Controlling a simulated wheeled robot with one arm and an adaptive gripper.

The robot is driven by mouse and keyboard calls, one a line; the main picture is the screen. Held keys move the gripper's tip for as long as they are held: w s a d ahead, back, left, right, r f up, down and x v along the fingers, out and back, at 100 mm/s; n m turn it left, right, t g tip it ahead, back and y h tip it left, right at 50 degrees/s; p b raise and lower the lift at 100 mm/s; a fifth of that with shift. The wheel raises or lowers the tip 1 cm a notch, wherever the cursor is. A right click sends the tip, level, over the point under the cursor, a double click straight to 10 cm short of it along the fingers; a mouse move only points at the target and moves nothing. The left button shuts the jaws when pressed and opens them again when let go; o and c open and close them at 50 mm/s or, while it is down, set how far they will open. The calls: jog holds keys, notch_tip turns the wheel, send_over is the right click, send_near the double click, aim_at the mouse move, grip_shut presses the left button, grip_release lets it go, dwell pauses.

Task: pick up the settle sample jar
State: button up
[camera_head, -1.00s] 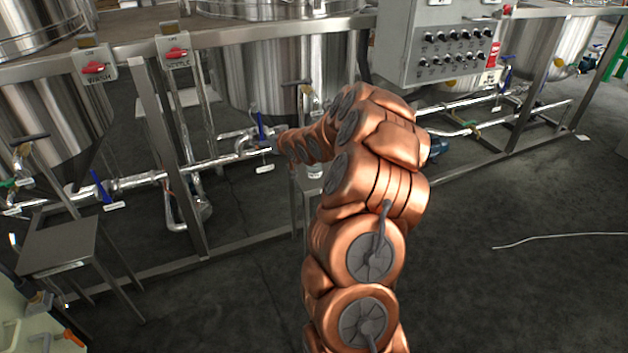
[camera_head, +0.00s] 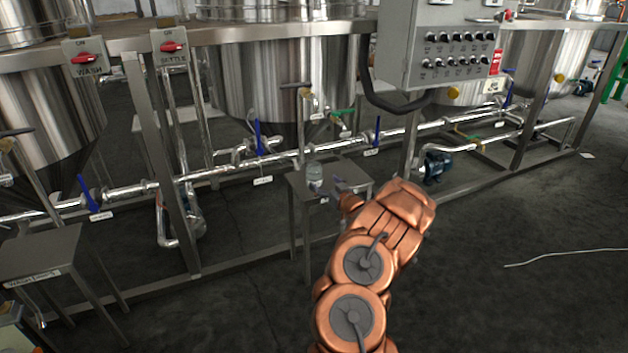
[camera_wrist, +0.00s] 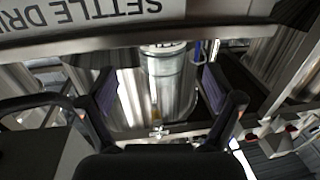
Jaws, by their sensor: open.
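The settle sample jar (camera_head: 314,174) is a small clear jar standing upright on a small metal stand (camera_head: 350,176) below the middle tank. In the wrist view, the clear jar (camera_wrist: 165,72) appears between my two fingers, upside down in the picture. The stand's edge (camera_wrist: 100,40) with inverted "SETTLE DRI..." lettering crosses the top there. My gripper (camera_wrist: 160,85) is open, with a dark finger at each side of the jar in the picture. I cannot tell whether either finger touches it. In the head view my gripper (camera_head: 330,199) is small and partly hidden, just right of and below the jar.
A valve with a brown handle (camera_head: 296,86) hangs above the jar. Pipes with blue-handled valves (camera_head: 258,138) run behind the stand. A grey control box (camera_head: 440,45) is at upper right. Another stand (camera_head: 40,250) is at left. The floor at right is mostly clear.

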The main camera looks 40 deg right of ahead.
aim_at(319, 178)
jog(key=b+x, duration=0.2)
jog(key=x, duration=0.3)
jog(key=shift+w+a+f+b, duration=0.1)
jog(key=shift+w+f+b, duration=0.05)
jog(key=shift+w+b, duration=0.25)
jog(key=shift+w, duration=0.3)
jog(key=c, duration=1.3)
